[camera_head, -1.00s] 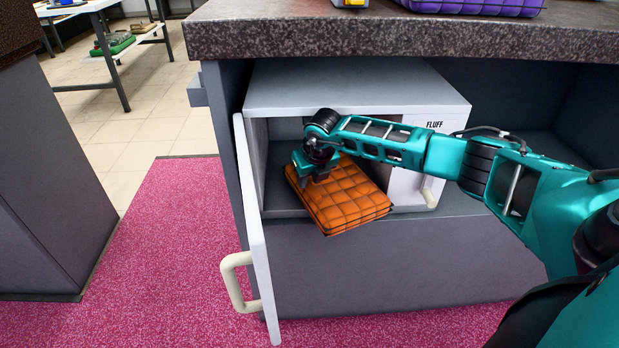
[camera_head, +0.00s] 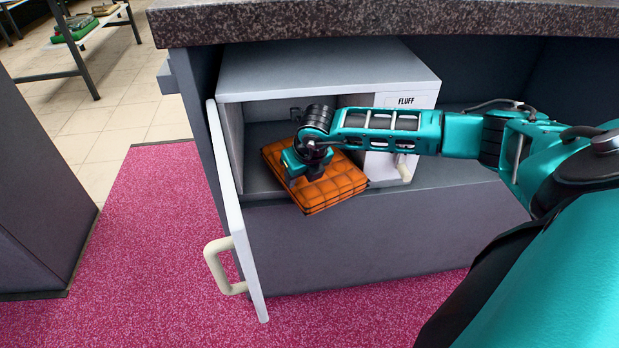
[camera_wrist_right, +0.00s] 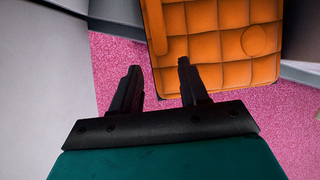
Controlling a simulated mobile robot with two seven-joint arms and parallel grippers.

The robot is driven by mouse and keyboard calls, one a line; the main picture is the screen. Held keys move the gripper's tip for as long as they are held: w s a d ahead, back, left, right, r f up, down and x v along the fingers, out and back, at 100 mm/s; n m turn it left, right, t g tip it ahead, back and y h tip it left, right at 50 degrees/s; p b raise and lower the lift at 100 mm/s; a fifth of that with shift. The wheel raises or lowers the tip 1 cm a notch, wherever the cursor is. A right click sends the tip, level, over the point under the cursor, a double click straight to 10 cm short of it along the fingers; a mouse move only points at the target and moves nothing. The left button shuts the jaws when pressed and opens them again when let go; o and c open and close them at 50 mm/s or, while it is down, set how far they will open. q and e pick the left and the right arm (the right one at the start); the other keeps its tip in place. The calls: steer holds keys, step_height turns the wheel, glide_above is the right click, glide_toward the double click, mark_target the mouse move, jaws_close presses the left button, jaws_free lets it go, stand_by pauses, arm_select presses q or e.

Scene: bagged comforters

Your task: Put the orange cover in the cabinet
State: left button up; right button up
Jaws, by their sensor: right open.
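The orange cover (camera_head: 338,188), a flat quilted pad with black edging, lies in the mouth of the white cabinet (camera_head: 325,70) labelled FLUFF. Its near corner sticks out past the cabinet's front edge. The cabinet door (camera_head: 238,215) stands open at the left. My right gripper (camera_head: 296,172) is over the cover's left part in the head view. My left gripper is not in view.
A dark stone countertop (camera_head: 390,22) overhangs the cabinet. The door's cream handle (camera_head: 220,268) juts out over the pink carpet (camera_head: 140,240). A grey block (camera_head: 40,190) stands at the left. The shelf right of the cabinet (camera_head: 455,170) shows free room behind my arm.

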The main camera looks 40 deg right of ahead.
steer(key=shift+s+a, duration=0.25)
steer(key=shift+s, duration=0.9)
steer(key=shift+s+a, duration=0.25)
steer(key=shift+s, duration=0.85)
